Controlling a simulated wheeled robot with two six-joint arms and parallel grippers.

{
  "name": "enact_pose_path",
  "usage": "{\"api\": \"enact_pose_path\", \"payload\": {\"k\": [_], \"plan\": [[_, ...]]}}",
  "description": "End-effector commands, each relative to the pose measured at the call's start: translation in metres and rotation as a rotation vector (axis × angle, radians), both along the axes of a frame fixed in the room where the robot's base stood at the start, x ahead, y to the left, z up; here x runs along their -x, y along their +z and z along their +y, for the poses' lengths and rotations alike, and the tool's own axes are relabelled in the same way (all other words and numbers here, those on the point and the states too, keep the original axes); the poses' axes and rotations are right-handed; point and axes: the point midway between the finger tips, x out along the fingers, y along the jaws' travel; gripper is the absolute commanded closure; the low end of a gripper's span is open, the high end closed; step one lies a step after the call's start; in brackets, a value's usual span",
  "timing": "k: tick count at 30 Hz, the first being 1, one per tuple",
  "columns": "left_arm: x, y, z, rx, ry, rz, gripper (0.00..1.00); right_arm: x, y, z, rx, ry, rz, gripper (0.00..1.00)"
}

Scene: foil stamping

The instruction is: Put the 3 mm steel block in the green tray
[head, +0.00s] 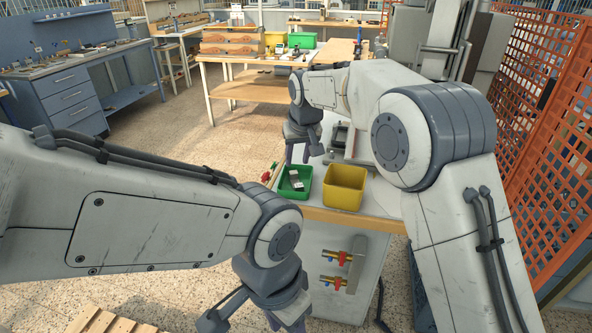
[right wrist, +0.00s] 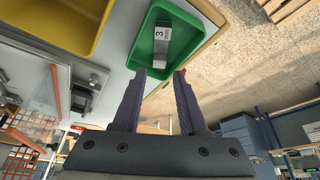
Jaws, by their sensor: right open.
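The steel block (right wrist: 162,45), marked with a 3 and smaller print, lies inside the green tray (right wrist: 142,58) in the right wrist view. In the head view the block (head: 295,180) shows as a small grey piece in the green tray (head: 307,171) at the front corner of the table. My right gripper (head: 304,153) is open and empty, beyond the tray in the head view. In the right wrist view its fingers (right wrist: 160,74) point towards the tray with nothing between them. My left gripper (head: 270,312) is at the bottom edge, its fingertips not clearly shown.
A yellow bin (head: 345,187) stands right of the green tray. Grey equipment stands on the table behind it, partly hidden by my right arm. An orange mesh fence (head: 545,140) is at the right. Workbenches stand farther back, with open floor (head: 200,137) between.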

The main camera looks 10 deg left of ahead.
Motion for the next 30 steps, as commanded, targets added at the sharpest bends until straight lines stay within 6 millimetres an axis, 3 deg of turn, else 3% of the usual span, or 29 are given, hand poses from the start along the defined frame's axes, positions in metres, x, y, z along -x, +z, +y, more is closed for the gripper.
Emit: {"api": "enact_pose_path", "payload": {"k": [7,17,20,23,26,30], "plan": [[0.0,-0.003,0.0,0.0,0.0,0.0,0.5,0.014,0.038,-0.005,-0.002,0.0,-0.002,0.58],[0.0,-0.003,0.0,0.0,0.0,0.0,0.5,0.019,0.047,-0.007,-0.001,0.001,0.0,0.58],[0.0,-0.003,0.0,0.0,0.0,0.0,0.5,0.031,0.047,-0.007,0.002,0.013,0.012,0.58],[0.0,-0.003,0.0,0.0,0.0,0.0,0.5,0.064,0.047,-0.009,0.011,0.041,0.043,0.58],[0.0,-0.003,0.0,0.0,0.0,0.0,0.5,0.118,0.043,-0.016,0.02,0.086,0.09,0.58],[0.0,-0.003,0.0,0.0,0.0,0.0,0.5,0.206,0.026,-0.037,0.041,0.152,0.165,0.58]]}}
